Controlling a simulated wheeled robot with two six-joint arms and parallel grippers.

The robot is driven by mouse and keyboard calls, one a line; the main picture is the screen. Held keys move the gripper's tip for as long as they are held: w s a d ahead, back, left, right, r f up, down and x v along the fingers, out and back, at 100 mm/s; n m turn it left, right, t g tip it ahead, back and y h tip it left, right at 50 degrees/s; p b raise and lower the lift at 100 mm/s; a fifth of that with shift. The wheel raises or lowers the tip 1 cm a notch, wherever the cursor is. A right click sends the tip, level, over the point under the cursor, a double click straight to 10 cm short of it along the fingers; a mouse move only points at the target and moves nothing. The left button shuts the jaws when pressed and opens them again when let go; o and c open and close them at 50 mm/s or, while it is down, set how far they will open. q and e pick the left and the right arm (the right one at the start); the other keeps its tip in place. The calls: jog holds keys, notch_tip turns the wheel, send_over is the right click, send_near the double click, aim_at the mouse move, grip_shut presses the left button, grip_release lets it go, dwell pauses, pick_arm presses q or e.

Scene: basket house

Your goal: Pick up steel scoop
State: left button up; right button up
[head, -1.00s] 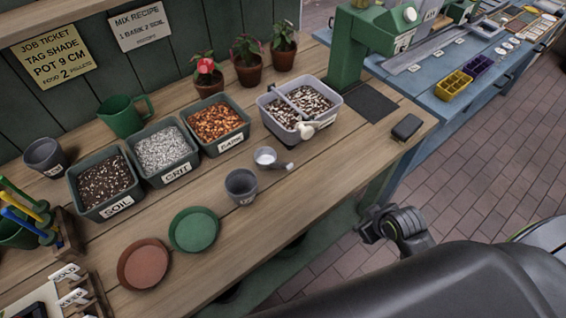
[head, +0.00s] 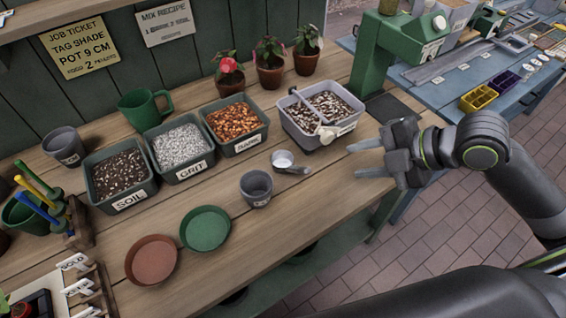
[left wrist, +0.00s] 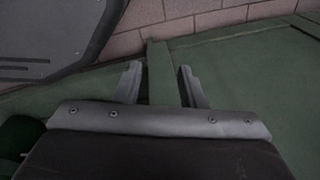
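The steel scoop (head: 284,160) is a small metal cup with a short handle pointing right. It lies on the wooden bench in the head view, in front of the bark tub and the grey mixing tub. My right gripper (head: 364,160) is to the right of the scoop, over the bench's right part, with its fingers apart and pointing left toward it. It is empty and does not touch the scoop. My left gripper (left wrist: 160,84) shows in the left wrist view with its two fingers apart and nothing held, near a green surface.
A grey pot (head: 256,188) stands just in front of the scoop. The bark tub (head: 236,124) and the grey mixing tub (head: 290,126) stand behind it. Green (head: 205,229) and terracotta (head: 151,260) saucers lie front left. Bare bench (head: 320,190) lies between scoop and right gripper.

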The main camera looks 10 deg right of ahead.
send_near(298, 168)
jog(key=shift+d+f+x, duration=0.15)
jog(key=shift+x, duration=1.25)
jog(key=shift+d+f+x, duration=0.15)
jog(key=shift+x, duration=3.85)
jog(key=shift+s+a, duration=0.1)
grip_shut()
